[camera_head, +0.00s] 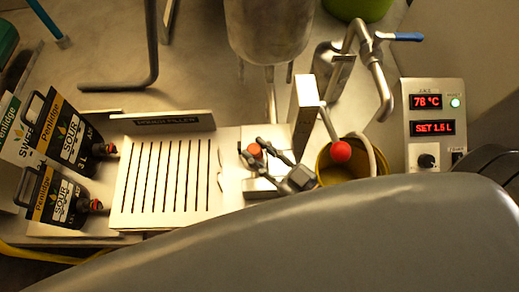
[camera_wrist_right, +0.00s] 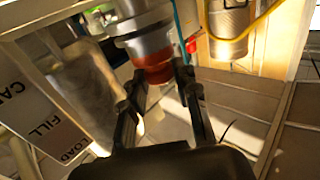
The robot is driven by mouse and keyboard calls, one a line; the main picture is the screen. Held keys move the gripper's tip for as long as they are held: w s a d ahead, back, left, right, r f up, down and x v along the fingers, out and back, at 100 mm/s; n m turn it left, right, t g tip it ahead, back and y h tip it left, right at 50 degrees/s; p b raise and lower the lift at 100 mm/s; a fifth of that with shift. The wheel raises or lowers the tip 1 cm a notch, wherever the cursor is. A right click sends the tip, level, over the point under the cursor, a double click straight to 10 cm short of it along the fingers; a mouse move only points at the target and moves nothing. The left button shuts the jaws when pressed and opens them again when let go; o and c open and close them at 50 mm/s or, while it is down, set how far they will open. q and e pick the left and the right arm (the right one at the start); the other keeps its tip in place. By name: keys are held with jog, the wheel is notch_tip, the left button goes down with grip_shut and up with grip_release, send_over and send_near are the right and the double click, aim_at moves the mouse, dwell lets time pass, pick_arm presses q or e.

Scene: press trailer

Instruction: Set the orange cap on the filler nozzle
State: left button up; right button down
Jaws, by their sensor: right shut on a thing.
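My right gripper (camera_head: 257,154) reaches in from the right, its two dark fingers shut on the small orange cap (camera_head: 254,150). In the right wrist view the cap (camera_wrist_right: 156,72) sits between the fingertips (camera_wrist_right: 157,84), right up against the end of a round metal part that looks like the filler nozzle (camera_wrist_right: 146,38). I cannot tell whether the cap is seated on it or only touching. In the head view the nozzle is not clearly made out. My left gripper is not in view.
A slotted drip tray (camera_head: 170,218) lies left of the gripper, with black Penlidge pouches (camera_head: 68,135) beyond. Close right are an upright metal plate (camera_head: 303,105), a red-knobbed lever (camera_head: 340,151) and a yellowish bucket (camera_head: 330,175). A control box (camera_head: 434,110) reads 78 °C.

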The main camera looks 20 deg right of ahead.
jog(key=shift+f, duration=0.25)
jog(key=c, duration=1.3)
grip_release()
jog(key=p+v, duration=0.2)
jog(key=v, duration=0.9)
